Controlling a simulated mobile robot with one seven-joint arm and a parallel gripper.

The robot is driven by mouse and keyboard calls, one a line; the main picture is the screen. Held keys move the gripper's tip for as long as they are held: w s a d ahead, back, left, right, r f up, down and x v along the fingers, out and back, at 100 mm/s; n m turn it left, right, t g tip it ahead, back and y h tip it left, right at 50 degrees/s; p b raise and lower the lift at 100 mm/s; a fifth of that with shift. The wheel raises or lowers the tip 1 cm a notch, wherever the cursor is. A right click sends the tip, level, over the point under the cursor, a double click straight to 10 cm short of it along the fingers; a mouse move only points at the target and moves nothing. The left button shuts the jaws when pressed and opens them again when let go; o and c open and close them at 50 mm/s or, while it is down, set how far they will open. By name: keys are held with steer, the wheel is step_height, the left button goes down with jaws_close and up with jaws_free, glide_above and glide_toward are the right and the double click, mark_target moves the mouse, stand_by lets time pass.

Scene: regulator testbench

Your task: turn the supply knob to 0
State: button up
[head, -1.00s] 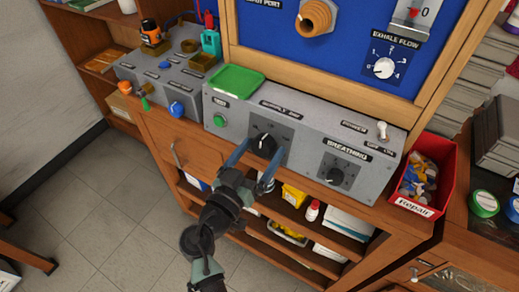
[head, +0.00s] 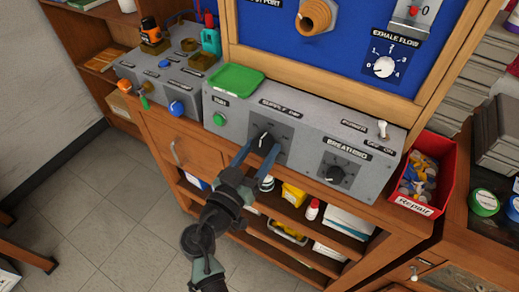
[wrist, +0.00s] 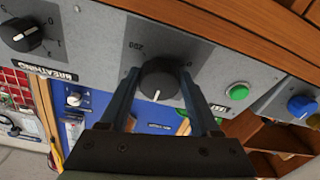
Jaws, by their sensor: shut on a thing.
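The supply knob (head: 263,139) is a round black dial with a white pointer line, on the sloped grey front of the test panel below the "SUPPLY" label. In the wrist view the knob (wrist: 160,82) sits between the two blue fingers, its white line toward the lower edge of that upside-down picture. My gripper (head: 261,149) is shut on the knob, with one finger on each side. The scale number at the pointer is too small to read. The fingers hide part of the dial plate.
The breathing knob (head: 335,174) is to the right on the same panel, with a toggle switch (head: 382,129) above it. A green button (head: 219,119) is to the left and a green tray (head: 236,79) lies on top. A red repair bin (head: 424,177) stands at the right.

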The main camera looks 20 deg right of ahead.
steer(key=n, duration=0.3)
steer(key=n+y+p, duration=0.1)
steer(key=n, duration=0.2)
steer(key=shift+s+d+r+t, duration=0.1)
steer(key=shift+s+r+t, duration=0.05)
steer(key=shift+t, duration=0.15)
steer(key=n+p, duration=0.1)
steer(key=n, duration=0.1)
steer(key=n+y+p, duration=0.1)
steer(key=n+p, duration=0.2)
steer(key=n, duration=0.1)
steer(key=shift+s+d+r+n+y+p, duration=0.1)
steer(key=shift+r+n+y+p, duration=0.2)
steer(key=shift+n+y, duration=0.1)
steer(key=n+p, duration=0.3)
steer(key=shift+r+n+y+p, duration=0.15)
steer(key=shift+n+y+p, duration=0.15)
steer(key=shift+n, duration=0.1)
steer(key=n+g+p, duration=0.1)
steer(key=n+p, duration=0.2)
steer(key=shift+r+y+p, duration=0.1)
steer(key=shift+y+p, duration=0.2)
steer(key=n+p, duration=0.2)
steer(key=n, duration=0.1)
steer(key=shift+g+p, duration=0.3)
steer(key=shift+n+p, duration=0.65)
steer(key=shift+n, duration=0.15)
